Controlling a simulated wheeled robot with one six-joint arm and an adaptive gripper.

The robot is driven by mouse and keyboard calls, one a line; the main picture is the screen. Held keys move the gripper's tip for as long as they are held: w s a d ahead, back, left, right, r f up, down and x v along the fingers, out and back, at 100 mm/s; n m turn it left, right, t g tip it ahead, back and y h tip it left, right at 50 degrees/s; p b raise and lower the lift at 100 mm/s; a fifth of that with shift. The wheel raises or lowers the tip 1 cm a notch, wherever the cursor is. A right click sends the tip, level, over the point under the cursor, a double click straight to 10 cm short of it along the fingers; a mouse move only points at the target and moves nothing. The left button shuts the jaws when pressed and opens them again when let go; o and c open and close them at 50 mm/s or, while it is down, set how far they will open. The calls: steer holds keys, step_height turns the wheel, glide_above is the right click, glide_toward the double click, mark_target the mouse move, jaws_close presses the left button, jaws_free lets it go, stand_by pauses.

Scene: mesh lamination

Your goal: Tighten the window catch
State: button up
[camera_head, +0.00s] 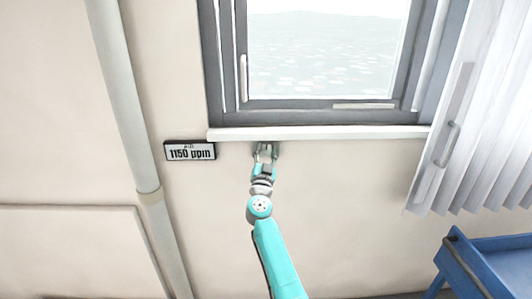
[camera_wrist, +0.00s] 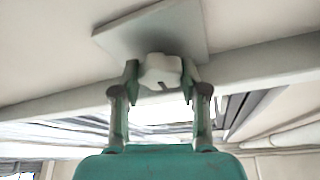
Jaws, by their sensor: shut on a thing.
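A pale lobed knob (camera_wrist: 160,68) with a small dark slot sits on a square grey plate (camera_wrist: 122,36) in the wrist view; it appears to be the window catch. My gripper (camera_wrist: 161,78) has one finger on each side of the knob and is shut on it. In the head view my gripper (camera_head: 265,152) is up against the wall just under the window sill (camera_head: 330,132). The plate's edge (camera_head: 279,149) shows beside the fingers there, while the knob is hidden. The window (camera_head: 320,104) above has a dark grey frame and a pale upright handle (camera_head: 243,78) at its left.
A small display (camera_head: 190,151) reading 1150 ppm is on the wall left of my gripper. A vertical pipe (camera_head: 122,90) runs farther left. A pale curtain (camera_head: 490,130) hangs at the right, above a blue cart (camera_head: 490,245). The wall below the sill is otherwise clear.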

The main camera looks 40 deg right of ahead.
steer(key=shift+m+g+h, duration=0.6)
steer(key=shift+m+g, duration=0.2)
steer(key=shift+m, duration=1.1)
steer(key=o, duration=1.1)
steer(key=shift+o, duration=0.2)
